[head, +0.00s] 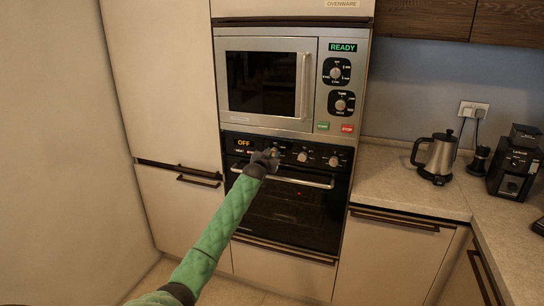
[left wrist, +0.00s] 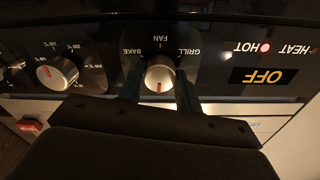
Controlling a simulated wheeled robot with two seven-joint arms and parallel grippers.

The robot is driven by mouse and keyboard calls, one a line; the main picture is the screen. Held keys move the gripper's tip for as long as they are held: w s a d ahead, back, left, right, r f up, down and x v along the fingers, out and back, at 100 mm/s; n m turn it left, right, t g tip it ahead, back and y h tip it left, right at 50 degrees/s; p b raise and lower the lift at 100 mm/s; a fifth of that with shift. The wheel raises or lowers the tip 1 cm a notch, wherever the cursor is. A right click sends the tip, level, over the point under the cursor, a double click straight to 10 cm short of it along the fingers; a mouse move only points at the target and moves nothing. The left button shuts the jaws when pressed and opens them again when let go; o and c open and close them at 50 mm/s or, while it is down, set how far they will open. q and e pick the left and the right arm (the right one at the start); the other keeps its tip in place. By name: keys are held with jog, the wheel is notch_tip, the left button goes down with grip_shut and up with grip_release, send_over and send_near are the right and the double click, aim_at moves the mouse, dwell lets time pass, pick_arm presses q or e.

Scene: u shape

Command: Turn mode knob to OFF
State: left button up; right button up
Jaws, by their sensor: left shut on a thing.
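The oven's mode knob (left wrist: 159,76) is a silver dial with a red pointer mark, marked GRILL, FAN and BAKE around it. In the left wrist view, which shows the panel upside down, the mark is on the side away from FAN. My left gripper (left wrist: 159,88) has one finger on each side of the knob and is shut on it. In the head view my left gripper (head: 267,156) is at the oven's control panel and hides the knob. The oven display (head: 243,142) reads OFF; it also shows in the left wrist view (left wrist: 264,77). My right gripper is not in view.
A temperature knob (left wrist: 57,73) sits beside the mode knob. The HOT light (left wrist: 265,47) glows red. The oven door handle (head: 305,181) runs below the panel. A microwave (head: 268,82) showing READY is above. A kettle (head: 437,157) and a coffee grinder (head: 514,168) stand on the right counter.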

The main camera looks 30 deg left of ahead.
pick_arm(q)
jog(key=shift+f+n, duration=0.1)
jog(key=shift+n, duration=0.4)
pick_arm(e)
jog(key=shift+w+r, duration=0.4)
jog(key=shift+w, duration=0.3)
